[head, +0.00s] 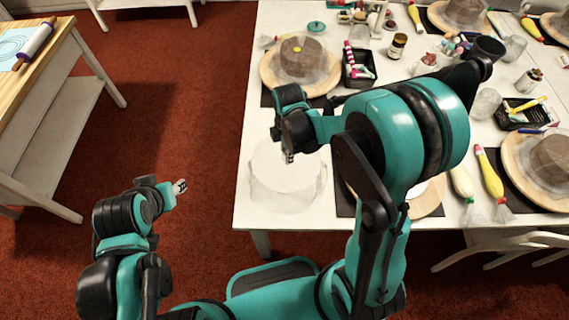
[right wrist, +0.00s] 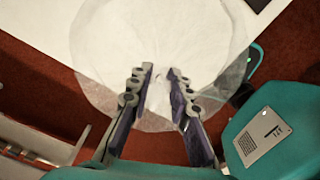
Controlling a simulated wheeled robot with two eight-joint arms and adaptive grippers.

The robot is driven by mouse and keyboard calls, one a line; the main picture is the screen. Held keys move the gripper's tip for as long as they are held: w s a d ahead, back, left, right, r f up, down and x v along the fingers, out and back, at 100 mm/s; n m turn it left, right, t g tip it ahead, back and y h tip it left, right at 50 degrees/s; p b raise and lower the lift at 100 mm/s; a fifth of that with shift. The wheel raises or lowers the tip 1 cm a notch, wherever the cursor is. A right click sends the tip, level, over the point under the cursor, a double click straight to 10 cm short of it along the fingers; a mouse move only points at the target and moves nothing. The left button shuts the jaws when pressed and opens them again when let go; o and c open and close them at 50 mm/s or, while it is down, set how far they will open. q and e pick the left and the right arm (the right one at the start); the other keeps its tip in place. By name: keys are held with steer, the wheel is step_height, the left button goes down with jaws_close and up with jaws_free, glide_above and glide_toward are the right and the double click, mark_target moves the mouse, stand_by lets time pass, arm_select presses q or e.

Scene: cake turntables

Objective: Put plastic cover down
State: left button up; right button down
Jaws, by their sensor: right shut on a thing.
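The plastic cover (head: 287,188) is a translucent, whitish round dome at the front left corner of the white table. In the right wrist view the cover (right wrist: 160,30) reaches past the table edge over the red carpet. My right gripper (head: 289,157) is above the cover, shut on its small top knob, between the two fingertips (right wrist: 159,78). I cannot tell whether the cover's rim touches the table. My left gripper (head: 180,187) is off the table at the left, away from the cover; its jaw state is too small to tell.
The white table (head: 252,130) has a cake under a clear cover on a wooden turntable (head: 272,82) behind. A black tray (head: 362,82) stands to its right. Another turntable (head: 430,200) is partly behind my right arm. A wooden side table (head: 45,60) stands far left, with carpet between.

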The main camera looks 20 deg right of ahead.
mark_target(284, 160)
steer(key=shift+a+f, duration=0.4)
steer(key=shift+a, duration=0.2)
steer(key=shift+f+b, duration=0.75)
steer(key=shift+f, duration=1.2)
steer(key=shift+f, duration=0.15)
steer(key=c, duration=1.4)
jaws_free()
